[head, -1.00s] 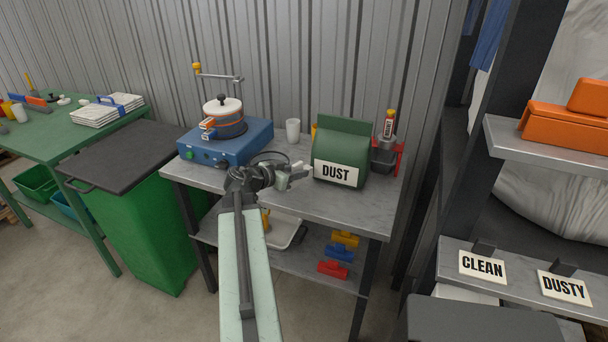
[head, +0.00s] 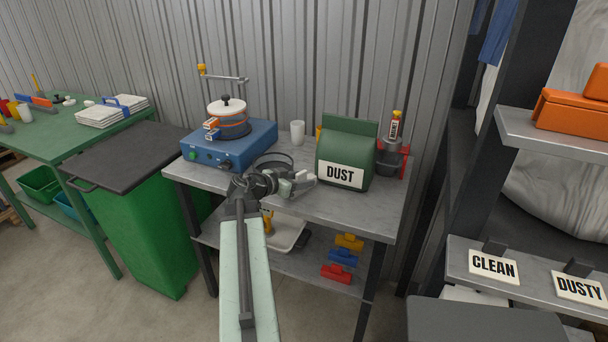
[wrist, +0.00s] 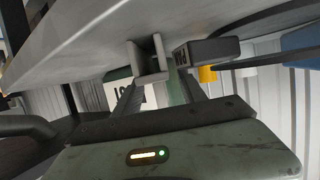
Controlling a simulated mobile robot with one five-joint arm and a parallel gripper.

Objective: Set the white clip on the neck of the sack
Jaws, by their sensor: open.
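The dark green sack (head: 346,152) stands upright on the grey bench, its DUST label facing me and its flat top strip, the neck, bare. It also shows upside down in the wrist view (wrist: 172,88), beyond my fingers. My gripper (head: 303,181) is low over the bench, left of the sack and apart from it. In the wrist view my gripper (wrist: 178,58) has its two fingers spread, with no clip seen between them. I cannot make out the white clip for sure; pale parts at my fingertips blend together in the head view.
A blue machine (head: 229,146) with a white-lidded pot stands left on the bench, and a white cup (head: 298,132) behind. Yellow, blue and red clips (head: 342,257) lie on the lower shelf. A green bin (head: 140,225) stands left.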

